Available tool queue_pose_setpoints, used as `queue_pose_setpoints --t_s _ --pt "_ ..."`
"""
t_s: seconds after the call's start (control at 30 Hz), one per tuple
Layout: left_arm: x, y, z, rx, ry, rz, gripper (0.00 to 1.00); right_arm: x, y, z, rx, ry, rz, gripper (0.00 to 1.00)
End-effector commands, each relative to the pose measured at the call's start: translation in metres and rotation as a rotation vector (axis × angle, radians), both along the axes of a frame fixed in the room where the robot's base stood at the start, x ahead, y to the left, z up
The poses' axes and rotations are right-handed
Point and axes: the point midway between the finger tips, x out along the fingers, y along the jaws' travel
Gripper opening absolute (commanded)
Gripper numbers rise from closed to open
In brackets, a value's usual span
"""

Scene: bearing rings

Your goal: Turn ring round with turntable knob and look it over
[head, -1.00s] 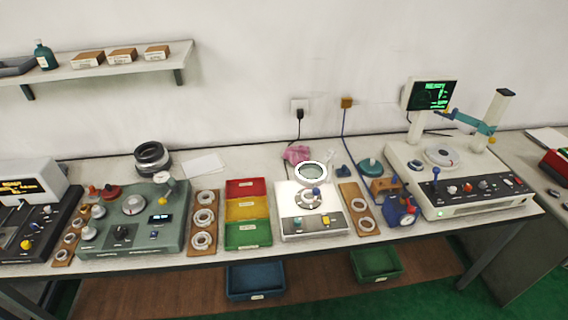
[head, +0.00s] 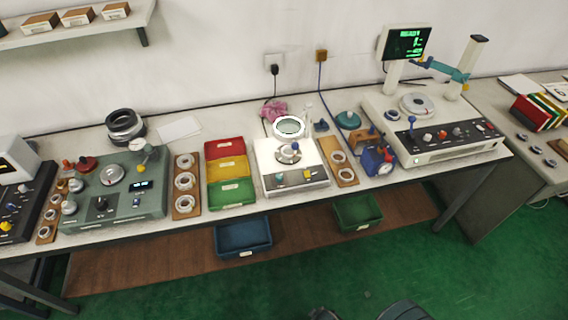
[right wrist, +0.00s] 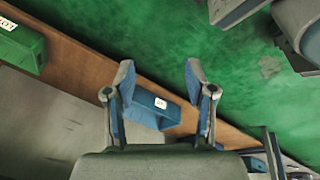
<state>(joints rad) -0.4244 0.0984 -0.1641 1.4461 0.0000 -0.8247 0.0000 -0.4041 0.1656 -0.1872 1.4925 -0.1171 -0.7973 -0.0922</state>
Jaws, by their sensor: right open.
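A white inspection stand (head: 312,183) sits mid-bench in the head view. It carries a round plate (head: 286,155) with a blue-grey knob (head: 295,146), under a ring-shaped magnifier (head: 289,127). The plate is small and partly covered, so I cannot tell whether a ring lies on it. Loose metal rings (head: 184,181) lie on a wooden board to the left; others (head: 339,158) lie on a board to the right. My right gripper (right wrist: 160,72) shows in the right wrist view, open and empty, over the floor and lower shelf, away from the stand. My left gripper is out of view.
Red, yellow and green trays (head: 231,193) stand left of the stand. A green gauge machine (head: 112,205) is farther left; a white measuring machine (head: 440,140) with a screen is at right. Blue (head: 243,237) and green (head: 357,212) bins sit below the bench. Green floor in front is open.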

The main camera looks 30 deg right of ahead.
Motion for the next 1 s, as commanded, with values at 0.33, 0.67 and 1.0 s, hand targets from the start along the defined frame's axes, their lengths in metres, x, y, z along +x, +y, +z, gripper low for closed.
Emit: queue_pose_setpoints --t_s 0.33,0.67,1.0 --pt "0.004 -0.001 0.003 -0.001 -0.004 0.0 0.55 0.231 -0.113 0.26 -1.341 -0.427 1.296 0.55" --pt "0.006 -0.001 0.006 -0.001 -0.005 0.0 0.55 0.263 -0.067 0.382 -2.148 -0.398 1.723 0.55" --pt "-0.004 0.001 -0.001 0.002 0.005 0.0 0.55 0.325 -0.063 0.384 -2.152 -0.398 1.716 0.55"
